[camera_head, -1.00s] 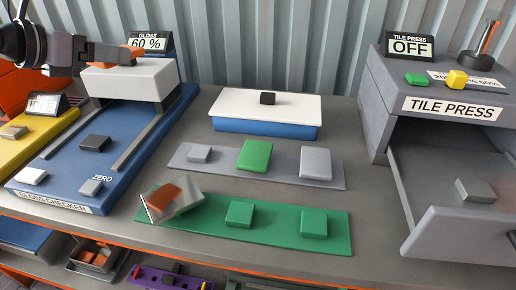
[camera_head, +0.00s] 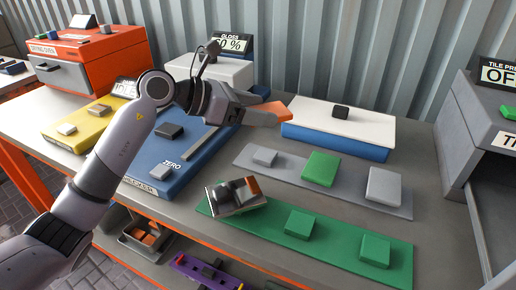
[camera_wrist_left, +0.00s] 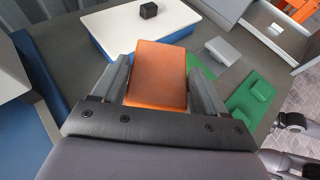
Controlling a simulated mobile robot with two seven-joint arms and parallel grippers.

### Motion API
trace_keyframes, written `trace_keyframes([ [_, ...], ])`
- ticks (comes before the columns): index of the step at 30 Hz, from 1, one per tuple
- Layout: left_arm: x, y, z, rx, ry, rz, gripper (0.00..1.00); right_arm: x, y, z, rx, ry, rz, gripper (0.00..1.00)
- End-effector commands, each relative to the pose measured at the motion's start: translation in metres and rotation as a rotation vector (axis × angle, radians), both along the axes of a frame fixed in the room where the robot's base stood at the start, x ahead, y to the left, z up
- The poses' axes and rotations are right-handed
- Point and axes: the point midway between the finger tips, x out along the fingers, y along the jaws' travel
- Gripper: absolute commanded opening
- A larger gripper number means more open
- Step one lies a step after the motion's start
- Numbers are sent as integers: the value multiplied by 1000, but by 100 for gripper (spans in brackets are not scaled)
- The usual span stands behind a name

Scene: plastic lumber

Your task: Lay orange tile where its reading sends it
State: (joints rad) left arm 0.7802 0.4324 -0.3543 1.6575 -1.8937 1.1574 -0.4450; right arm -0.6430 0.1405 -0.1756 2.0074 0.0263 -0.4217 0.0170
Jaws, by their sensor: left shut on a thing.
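My left gripper (camera_head: 262,113) is shut on the orange tile (camera_head: 272,108), holding it above the table between the gloss checker and a white-topped blue block. In the left wrist view the orange tile (camera_wrist_left: 157,75) sits flat between the two fingers of the left gripper (camera_wrist_left: 156,85). The gloss checker (camera_head: 190,140) is blue with a white head; its display (camera_head: 234,44) is partly hidden by my arm, with "0 %" readable. A grey strip (camera_head: 340,190) and a green strip (camera_head: 335,241) carry tiles. My right gripper is not recognisable in view.
The white-topped blue block (camera_head: 340,128) with a black knob stands behind the strips. A tilted shiny metallic object (camera_head: 235,196) is at the green strip's left end. The tile press (camera_head: 475,125) is at right, the orange drying oven (camera_head: 90,62) at back left.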

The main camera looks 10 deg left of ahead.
Motion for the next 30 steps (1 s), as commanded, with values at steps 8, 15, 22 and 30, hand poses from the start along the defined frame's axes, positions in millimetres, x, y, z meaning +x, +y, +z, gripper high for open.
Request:
trace_keyframes([
  [8,0,0,-51,-2,1,2,37,0,-1,-2,-3,0,3,43],
  [15,0,0,-79,-3,4,2,37,1,-2,-3,-7,-2,8,43],
  [22,0,0,-98,-1,-2,2,37,1,-1,-3,-5,0,8,43],
  [30,0,0,-99,0,-2,1,37,2,-1,-4,-4,-1,7,43],
])
